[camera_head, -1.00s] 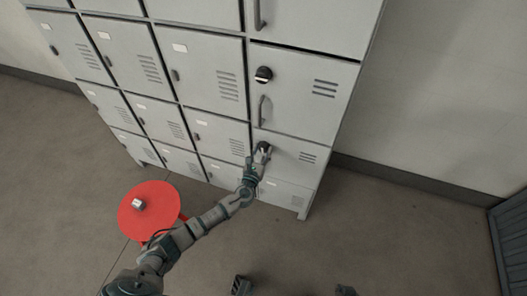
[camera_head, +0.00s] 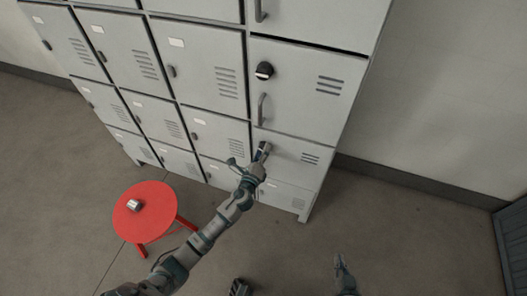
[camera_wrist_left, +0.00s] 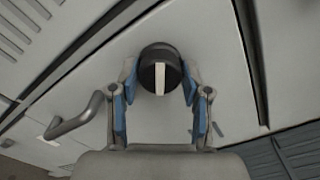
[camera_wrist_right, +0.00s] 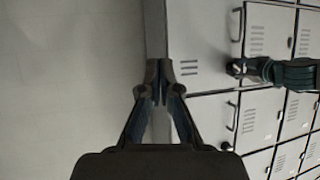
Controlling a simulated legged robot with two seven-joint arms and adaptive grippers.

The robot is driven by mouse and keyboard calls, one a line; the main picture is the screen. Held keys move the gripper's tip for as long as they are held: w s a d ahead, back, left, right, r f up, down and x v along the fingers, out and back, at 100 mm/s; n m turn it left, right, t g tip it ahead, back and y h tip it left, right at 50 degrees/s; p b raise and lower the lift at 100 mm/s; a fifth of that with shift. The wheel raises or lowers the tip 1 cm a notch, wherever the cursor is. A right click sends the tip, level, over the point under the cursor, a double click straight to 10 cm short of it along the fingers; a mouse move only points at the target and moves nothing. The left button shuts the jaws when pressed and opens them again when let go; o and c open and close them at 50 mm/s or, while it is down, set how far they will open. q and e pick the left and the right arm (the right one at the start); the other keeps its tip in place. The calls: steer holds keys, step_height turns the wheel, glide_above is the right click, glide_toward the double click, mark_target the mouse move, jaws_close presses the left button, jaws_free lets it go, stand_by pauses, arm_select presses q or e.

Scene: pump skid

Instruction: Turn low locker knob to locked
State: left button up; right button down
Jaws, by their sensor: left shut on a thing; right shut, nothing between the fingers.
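The low locker knob (camera_wrist_left: 160,70) is round and black with a white pointer bar, upright in the left wrist view. In the head view the knob (camera_head: 264,148) is largely covered by my left gripper (camera_head: 259,160), on a low door of the right locker column. My left gripper (camera_wrist_left: 160,88) is shut on the knob, one blue-padded finger at each side. My right gripper (camera_wrist_right: 160,75) is shut and empty, in front of the wall and locker edge. The right wrist view shows my left arm reaching the lockers.
A similar black knob (camera_head: 264,70) and a bar handle (camera_head: 261,109) are on the door above. A red round stool (camera_head: 145,211) carrying a small metal object (camera_head: 134,204) stands at the left.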

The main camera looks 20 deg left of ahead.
arm_select(q)
steer(key=n, duration=0.3)
steer(key=shift+a+n, duration=0.1)
steer(key=shift+n, duration=1.9)
arm_select(e)
steer(key=shift+w+a+r+t, duration=0.2)
steer(key=shift+w+r+t, duration=0.4)
steer(key=shift+t, duration=0.1)
arm_select(q)
steer(key=o, duration=1)
steer(key=shift+f, duration=0.1)
steer(key=shift+c, duration=0.2)
steer(key=shift+o, duration=1)
arm_select(e)
steer(key=shift+a, duration=0.15)
